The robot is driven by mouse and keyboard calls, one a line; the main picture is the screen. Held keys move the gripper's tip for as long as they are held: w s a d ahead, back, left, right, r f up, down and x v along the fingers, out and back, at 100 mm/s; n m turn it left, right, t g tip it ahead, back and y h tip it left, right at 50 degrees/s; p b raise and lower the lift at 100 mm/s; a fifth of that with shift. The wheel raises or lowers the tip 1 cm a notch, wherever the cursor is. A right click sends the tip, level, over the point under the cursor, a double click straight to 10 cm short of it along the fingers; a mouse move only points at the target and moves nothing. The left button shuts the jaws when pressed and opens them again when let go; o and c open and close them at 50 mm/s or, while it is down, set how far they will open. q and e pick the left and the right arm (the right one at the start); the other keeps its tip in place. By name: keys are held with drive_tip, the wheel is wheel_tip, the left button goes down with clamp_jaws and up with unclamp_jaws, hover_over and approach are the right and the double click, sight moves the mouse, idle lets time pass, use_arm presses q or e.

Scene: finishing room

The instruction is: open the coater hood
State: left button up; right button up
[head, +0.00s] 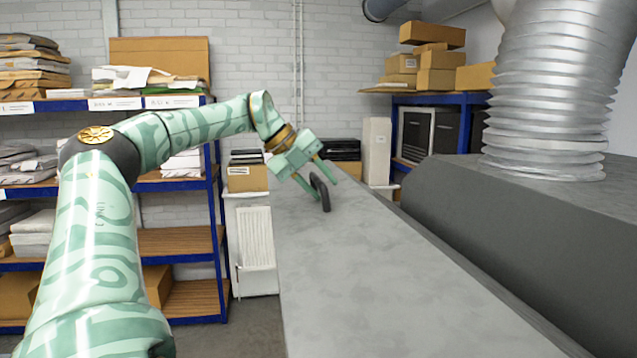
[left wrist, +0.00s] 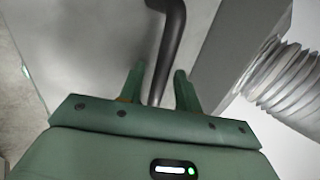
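The coater hood (head: 390,270) shows as a long light grey panel running from the front to the back. A dark curved bar handle (head: 323,194) is fixed to its far part. My left gripper (head: 325,187) is at this handle. In the left wrist view, the handle (left wrist: 168,45) runs down between the two green fingers of my left gripper (left wrist: 158,85). The fingers are apart, with a gap visible on each side of the bar. The lower end of the handle is hidden behind the gripper body. My right gripper is not in view.
A dark grey housing (head: 530,230) with a silver corrugated duct (head: 545,85) stands at the right. Blue shelving (head: 215,240) with papers and boxes is at the left. Cardboard boxes (head: 438,75) sit on a back-right shelf. The near part of the panel is clear.

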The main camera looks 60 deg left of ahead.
use_arm(q)
drive_tip(key=shift+s, duration=0.1)
drive_tip(key=v, duration=1.6)
drive_tip(key=shift+a+r, duration=0.1)
drive_tip(key=shift+a, duration=0.05)
